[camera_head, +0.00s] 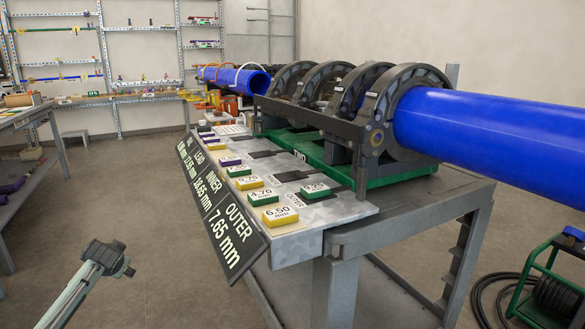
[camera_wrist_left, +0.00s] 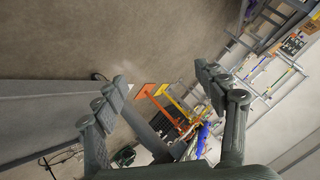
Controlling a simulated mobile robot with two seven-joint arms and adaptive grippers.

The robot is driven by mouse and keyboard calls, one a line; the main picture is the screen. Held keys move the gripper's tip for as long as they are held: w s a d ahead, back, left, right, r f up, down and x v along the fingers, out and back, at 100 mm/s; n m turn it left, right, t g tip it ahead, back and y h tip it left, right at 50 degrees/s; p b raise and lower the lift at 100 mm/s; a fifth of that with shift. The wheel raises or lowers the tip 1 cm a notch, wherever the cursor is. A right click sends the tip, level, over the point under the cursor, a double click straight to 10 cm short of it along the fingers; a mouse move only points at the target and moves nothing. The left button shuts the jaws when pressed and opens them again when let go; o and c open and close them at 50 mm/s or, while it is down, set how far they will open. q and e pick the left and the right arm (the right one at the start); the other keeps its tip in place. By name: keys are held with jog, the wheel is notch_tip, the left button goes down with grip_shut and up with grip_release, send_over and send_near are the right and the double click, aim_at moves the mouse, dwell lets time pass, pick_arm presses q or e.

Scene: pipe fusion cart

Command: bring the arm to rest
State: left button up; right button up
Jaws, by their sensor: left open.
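My left arm (camera_head: 85,285) comes in at the lower left of the head view, over bare floor, left of the cart and apart from it. Its dark end (camera_head: 107,260) is small there, and I cannot make out separate fingers. In the left wrist view my left gripper (camera_wrist_left: 162,78) has its two fingers spread wide. Nothing is between them; floor and distant shelving show past the gap. My right gripper is in neither view.
The metal cart (camera_head: 400,225) carries the fusion machine (camera_head: 375,110) with a blue pipe (camera_head: 490,135). Labelled blocks, including a yellow one (camera_head: 280,217), line its edge above a black sign (camera_head: 233,235). A workbench (camera_head: 40,112) stands far left; floor between is clear.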

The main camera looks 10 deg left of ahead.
pick_arm(q)
jog(key=s+d+f+m+g+h, duration=0.1)
jog(key=s+d+f, duration=0.35)
jog(key=f, duration=0.25)
jog(key=s+d+f+h, duration=0.1)
jog(key=s+d+f, duration=0.2)
jog(key=d+f, duration=0.25)
jog(key=s+d+f+g+h, duration=0.1)
jog(key=s+d+f, duration=0.4)
jog(key=s, duration=0.4)
jog(key=s+d+f+g+h, duration=0.1)
jog(key=s+d+f, duration=0.5)
jog(key=s, duration=0.3)
jog(key=s+d+f+g+h, duration=0.1)
jog(key=s+d+f, duration=0.4)
jog(key=s, duration=0.5)
jog(key=shift+d+f+g+h, duration=0.2)
jog(key=shift+d+g+h, duration=0.2)
jog(key=shift+d, duration=0.85)
jog(key=shift+w, duration=0.1)
